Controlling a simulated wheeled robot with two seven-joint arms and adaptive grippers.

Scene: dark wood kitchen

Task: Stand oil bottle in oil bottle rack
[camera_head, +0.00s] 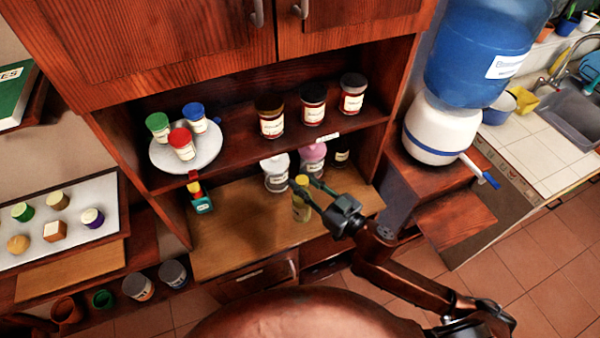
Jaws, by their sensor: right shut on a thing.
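My right gripper (311,193) reaches in from the lower right and is shut on a yellow oil bottle (301,211). The bottle looks roughly upright, low over the wooden counter of the cabinet; I cannot tell whether its base touches the counter. A small teal holder (203,206) stands at the left of the same counter, with a red and yellow item (194,188) in or behind it. It may be the oil bottle rack, but it is too small to be sure. The gripper and bottle are well to the right of it. My left gripper is not in view.
A white canister (277,176) and a pink-lidded jar (312,158) stand behind the bottle. The shelf (233,158) above holds several jars and a round white plate (209,153). Bare counter (243,222) lies between holder and bottle. A water dispenser (430,130) stands right.

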